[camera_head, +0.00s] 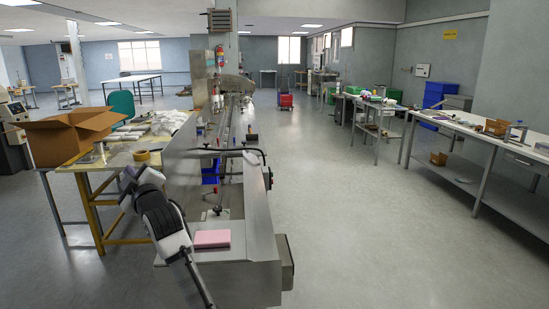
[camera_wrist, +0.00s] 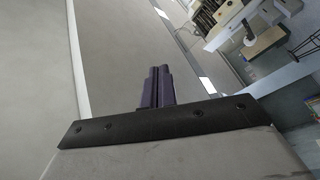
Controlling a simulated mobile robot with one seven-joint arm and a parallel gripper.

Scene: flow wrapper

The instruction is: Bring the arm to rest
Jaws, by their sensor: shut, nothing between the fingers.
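My gripper (camera_wrist: 158,72) shows in the wrist view with its two dark fingers pressed together. Nothing is between them. Behind the fingers the wrist view shows a plain grey surface, and the room appears steeply tilted at the upper right. In the head view my white and black arm rises from the bottom edge, at the left of the near end of the wrapping machine (camera_head: 262,210). The arm bends near the yellow-legged table. The fingers are too small to make out there.
A pink block (camera_head: 212,238) lies on the machine's near end. An open cardboard box (camera_head: 62,138) and a tape roll (camera_head: 142,156) are on the table at the left. A long workbench (camera_head: 478,133) stands at the right. The floor (camera_head: 370,230) between machine and bench is clear.

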